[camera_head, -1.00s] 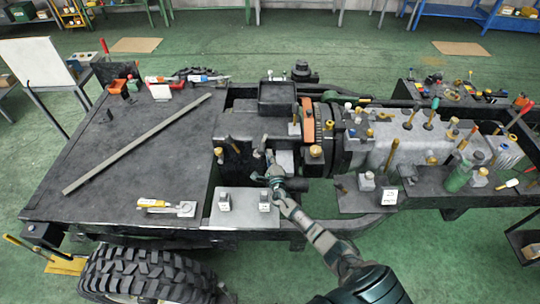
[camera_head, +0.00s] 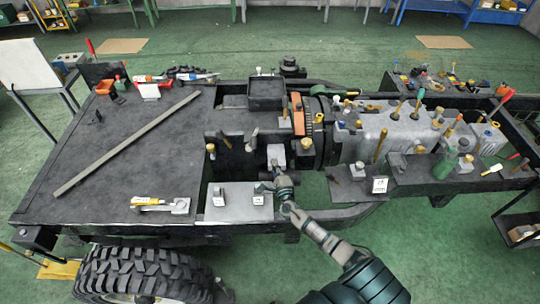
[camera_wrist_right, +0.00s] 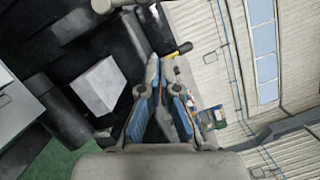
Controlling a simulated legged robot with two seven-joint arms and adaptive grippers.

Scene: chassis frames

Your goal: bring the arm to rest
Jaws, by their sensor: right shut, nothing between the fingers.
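My right arm reaches in from the bottom right over the near side of the chassis frame (camera_head: 120,195). My right gripper (camera_head: 272,180) is shut and empty beside the middle of the chassis, close to a light grey plate (camera_head: 240,207) with small metal blocks on it. In the right wrist view the fingers (camera_wrist_right: 160,68) come together at their tips with nothing between them. Whether the fingers touch any part of the chassis is hard to tell. My left gripper is not in view.
The engine and gearbox (camera_head: 385,130), with several upright tools, lie to the right. A long grey bar (camera_head: 125,145) and a yellow-handled tool (camera_head: 146,202) lie on the flat deck at left. A large tyre (camera_head: 145,272) is below. Green floor (camera_head: 450,265) is open at front right.

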